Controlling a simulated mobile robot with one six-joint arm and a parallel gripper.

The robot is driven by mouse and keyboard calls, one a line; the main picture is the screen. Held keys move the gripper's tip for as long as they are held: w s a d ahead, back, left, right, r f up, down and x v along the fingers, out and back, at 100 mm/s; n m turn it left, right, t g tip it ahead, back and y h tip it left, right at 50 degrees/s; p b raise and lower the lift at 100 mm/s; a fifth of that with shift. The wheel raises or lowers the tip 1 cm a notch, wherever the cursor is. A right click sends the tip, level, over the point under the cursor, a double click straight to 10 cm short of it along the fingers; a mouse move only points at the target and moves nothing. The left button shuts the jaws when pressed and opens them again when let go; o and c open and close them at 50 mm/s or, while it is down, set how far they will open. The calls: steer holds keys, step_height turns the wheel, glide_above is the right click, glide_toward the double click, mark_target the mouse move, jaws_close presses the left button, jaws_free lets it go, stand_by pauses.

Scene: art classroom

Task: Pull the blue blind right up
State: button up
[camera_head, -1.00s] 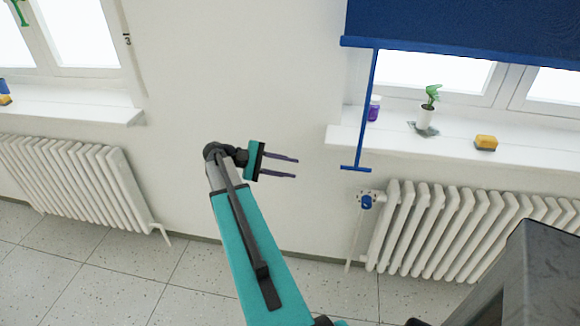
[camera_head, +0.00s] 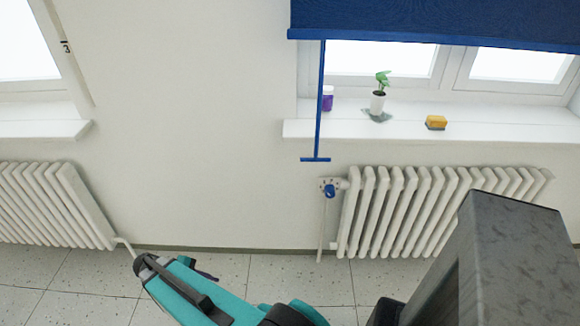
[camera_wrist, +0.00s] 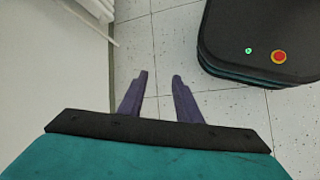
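The blue blind (camera_head: 430,20) hangs across the upper part of the right-hand window in the head view, its lower edge partway down the glass. A thin blue pull rod (camera_head: 319,100) hangs from its left end, with a short crossbar handle (camera_head: 315,159) at the bottom, just below the sill's level. My gripper (camera_head: 204,273) is low and to the left of the handle, apart from it and partly hidden by my arm. In the wrist view my gripper (camera_wrist: 160,77) is open and empty, its two fingers spread over the floor. The blind is not in the wrist view.
The sill (camera_head: 470,123) bears a purple jar (camera_head: 327,98), a potted plant (camera_head: 378,100) and a yellow sponge (camera_head: 436,122). A white radiator (camera_head: 400,210) with a blue-capped valve (camera_head: 329,190) stands below. Bare wall (camera_head: 200,130) lies left of the rod.

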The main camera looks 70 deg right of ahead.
steer(key=s+a+f+y, duration=0.1)
steer(key=s+a+f, duration=0.2)
steer(key=a, duration=0.4)
steer(key=s+a+f+y, duration=0.2)
steer(key=s+a+f, duration=0.2)
steer(key=a, duration=0.4)
steer(key=s+a+f+y, duration=0.1)
steer(key=s+a+f, duration=0.3)
steer(key=s+a, duration=0.2)
steer(key=shift+a+f+m+y, duration=0.25)
steer(key=shift+a+m+y, duration=0.15)
steer(key=shift+a, duration=0.6)
